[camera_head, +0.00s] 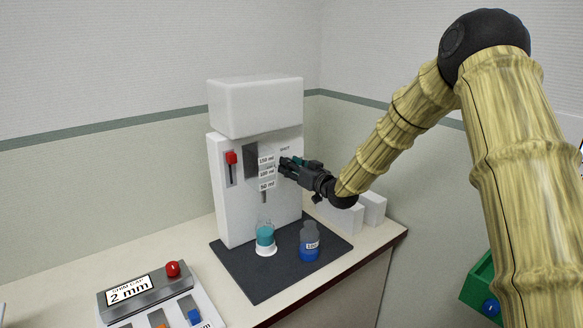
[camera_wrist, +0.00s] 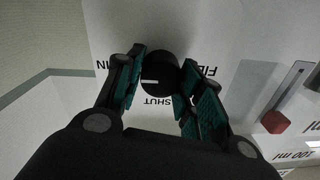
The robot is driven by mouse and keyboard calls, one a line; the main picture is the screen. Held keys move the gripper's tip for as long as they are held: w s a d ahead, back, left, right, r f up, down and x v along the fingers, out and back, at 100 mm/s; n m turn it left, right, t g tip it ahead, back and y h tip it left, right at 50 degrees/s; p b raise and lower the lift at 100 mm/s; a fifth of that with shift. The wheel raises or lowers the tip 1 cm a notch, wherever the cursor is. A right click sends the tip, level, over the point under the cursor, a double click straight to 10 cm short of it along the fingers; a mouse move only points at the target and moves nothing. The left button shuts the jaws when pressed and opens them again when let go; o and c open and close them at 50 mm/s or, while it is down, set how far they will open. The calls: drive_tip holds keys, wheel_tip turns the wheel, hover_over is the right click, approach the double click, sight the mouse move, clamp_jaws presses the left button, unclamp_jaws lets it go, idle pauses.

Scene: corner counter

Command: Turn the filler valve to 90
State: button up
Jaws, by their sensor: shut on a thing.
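The white filler machine (camera_head: 232,205) stands at the back of the counter. My gripper (camera_head: 284,165) reaches its front from the right, at the upper right of the panel. In the wrist view my gripper (camera_wrist: 163,72) has its two teal-padded fingers shut on the round black valve knob (camera_wrist: 160,64), one on each side. A short white mark shows on the knob, pointing to the left in that view. The word SHUT (camera_wrist: 157,103) is printed below the knob there, with part of FILL beside it. In the head view the gripper hides the knob.
A red lever (camera_head: 231,158) sits on the machine's left front. A control box with a red button (camera_head: 173,269) is at front left. White blocks (camera_head: 372,208) stand right.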

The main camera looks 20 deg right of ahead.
drive_tip(key=shift+b, duration=0.3)
drive_tip(key=n+b, duration=0.8)
drive_tip(key=b, duration=0.1)
drive_tip(key=n+b, duration=0.9)
drive_tip(key=shift+s+a+f+h, duration=0.1)
drive_tip(key=shift+a+f+h, duration=0.1)
drive_tip(key=shift+h, duration=0.2)
drive_tip(key=shift+r, duration=0.1)
drive_tip(key=o, duration=1)
drive_tip(key=shift+s, duration=0.15)
